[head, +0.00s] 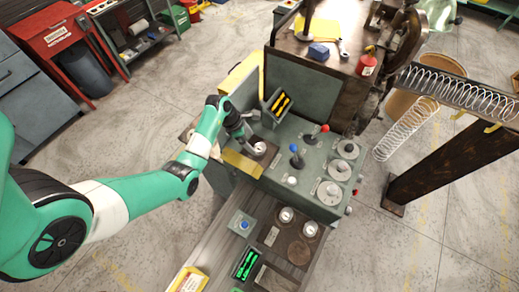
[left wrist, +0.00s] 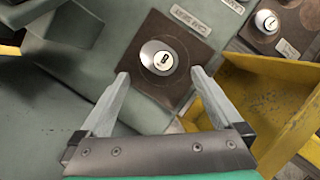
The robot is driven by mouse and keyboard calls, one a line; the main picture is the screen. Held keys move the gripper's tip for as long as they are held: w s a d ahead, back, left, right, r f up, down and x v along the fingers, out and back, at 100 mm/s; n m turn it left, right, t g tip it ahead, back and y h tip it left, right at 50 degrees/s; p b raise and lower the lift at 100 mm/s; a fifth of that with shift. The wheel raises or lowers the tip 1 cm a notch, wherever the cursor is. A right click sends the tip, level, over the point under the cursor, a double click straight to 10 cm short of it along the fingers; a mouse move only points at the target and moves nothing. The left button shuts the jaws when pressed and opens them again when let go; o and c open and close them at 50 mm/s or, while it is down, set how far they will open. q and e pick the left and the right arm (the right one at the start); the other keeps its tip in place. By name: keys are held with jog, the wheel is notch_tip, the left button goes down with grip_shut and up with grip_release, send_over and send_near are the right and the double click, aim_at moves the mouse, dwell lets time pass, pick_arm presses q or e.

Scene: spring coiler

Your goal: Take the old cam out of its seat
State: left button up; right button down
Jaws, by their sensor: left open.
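A round silver cam with a dark mark on its pale centre cap (left wrist: 158,60) sits on a square brown plate (left wrist: 187,42) on the grey-green machine. In the head view the cam (head: 260,148) shows just beside my left gripper (head: 250,143). In the left wrist view my left gripper (left wrist: 160,74) is open, one fingertip on each side of the cam's near edge. The fingers look empty, and I cannot tell whether they touch the cam. My right gripper is not in view.
A yellow open tray (left wrist: 260,95) lies close to the right finger. Blue (head: 297,161) and red-knobbed levers stand right of the cam.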

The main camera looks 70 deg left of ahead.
aim_at(257, 148)
pick_arm(q)
jog(key=b+x, duration=0.1)
jog(key=x, duration=0.4)
jog(key=shift+f, duration=0.2)
jog(key=c, duration=1.5)
notch_tip(257, 148, up, 10)
jog(key=shift+r+p, duration=0.1)
jog(key=shift+p, duration=0.8)
jog(key=shift+c, duration=0.2)
